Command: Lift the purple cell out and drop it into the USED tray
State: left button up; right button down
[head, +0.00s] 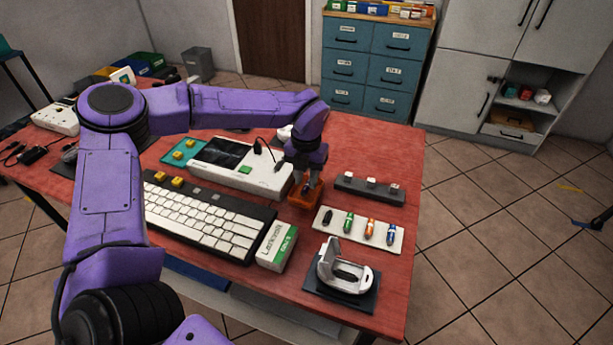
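My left gripper (306,186) points down over a small orange-brown tray (303,201) beside the white device. Its fingers are small and dark, and I cannot tell whether they are apart or hold anything. I cannot make out a purple cell; the tray's inside is mostly hidden by the gripper. No USED label is readable on the tray. A white device with a raised lid (332,254) stands on a dark mat (318,288) at the front right; its open hollow looks dark. My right gripper is not in view.
A white strip (341,231) holds a black, a green, an orange and a blue cell. A grey rack (357,187) with white-topped pieces lies behind it. A keyboard (205,215), a green-white box (277,246) and a screened device (240,164) crowd the left.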

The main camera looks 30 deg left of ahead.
pick_arm(q)
jog(key=shift+o, duration=0.6)
jog(key=shift+r, duration=0.1)
notch_tip(320, 180, up, 10)
jog(key=shift+r, duration=0.15)
